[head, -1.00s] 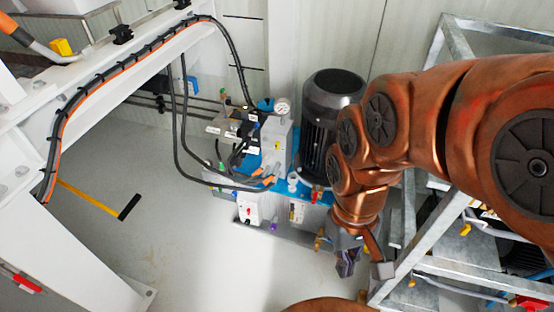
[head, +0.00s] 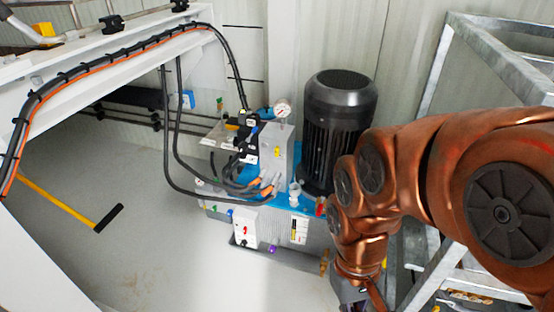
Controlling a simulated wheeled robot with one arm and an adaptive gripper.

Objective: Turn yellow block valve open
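A long yellow bar with a black grip (head: 72,207) slants across the lower left, over the grey floor. A yellow block-like part (head: 44,34) shows at the upper left, on the white frame. I cannot tell which of these, if either, is the yellow block valve. My gripper (head: 352,302) hangs at the bottom edge, right of centre, far from both. It is mostly cut off by the frame, so its fingers and opening cannot be made out.
A hydraulic unit with a gauge (head: 282,109), hoses and a black motor (head: 338,115) stands behind my gripper. A galvanized frame (head: 440,270) is at the right. A white beam (head: 105,75) with cables spans the upper left. Open grey floor (head: 150,255) lies between.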

